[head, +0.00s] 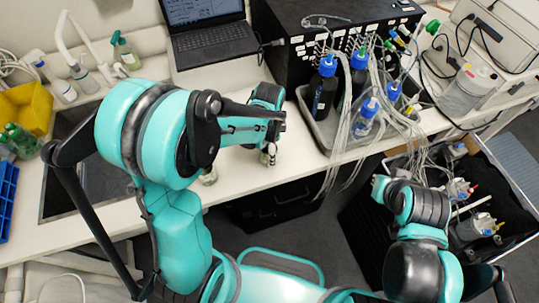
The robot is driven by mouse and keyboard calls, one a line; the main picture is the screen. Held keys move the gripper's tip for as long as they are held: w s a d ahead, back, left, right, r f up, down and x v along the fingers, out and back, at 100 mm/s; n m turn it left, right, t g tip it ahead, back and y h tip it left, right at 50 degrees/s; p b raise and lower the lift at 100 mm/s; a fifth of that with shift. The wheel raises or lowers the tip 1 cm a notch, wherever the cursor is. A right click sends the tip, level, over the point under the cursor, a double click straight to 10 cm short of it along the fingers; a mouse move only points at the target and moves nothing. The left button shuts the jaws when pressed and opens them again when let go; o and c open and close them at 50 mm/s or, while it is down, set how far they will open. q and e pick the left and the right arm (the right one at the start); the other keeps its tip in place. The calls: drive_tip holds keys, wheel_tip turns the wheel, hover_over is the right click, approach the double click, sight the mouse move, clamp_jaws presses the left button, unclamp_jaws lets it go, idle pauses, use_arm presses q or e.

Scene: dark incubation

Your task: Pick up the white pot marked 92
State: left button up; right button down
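I cannot make out a white pot marked 92 in the head view; no such marking is legible. My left arm reaches across the bench (240,188), and my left gripper (268,154) points down near the bench's front edge. Its fingertips are small and partly hidden by the wrist, so I cannot tell whether they are apart or hold anything. A small clear glass vessel (208,176) stands on the bench to the left of the gripper, partly hidden by my arm. My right arm is folded at the lower right, and its fingers do not show.
A laptop (208,40) and a black box (320,45) stand behind. Tubed bottles with blue caps (323,88) stand in a grey tray (318,128). A sink (62,190), yellow bin (28,108) and blue rack (8,195) are left. A black crate (515,222) with bottles is right.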

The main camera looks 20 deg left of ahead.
use_arm(q)
drive_tip(key=c, duration=1.3)
drive_tip(key=shift+r, duration=0.15)
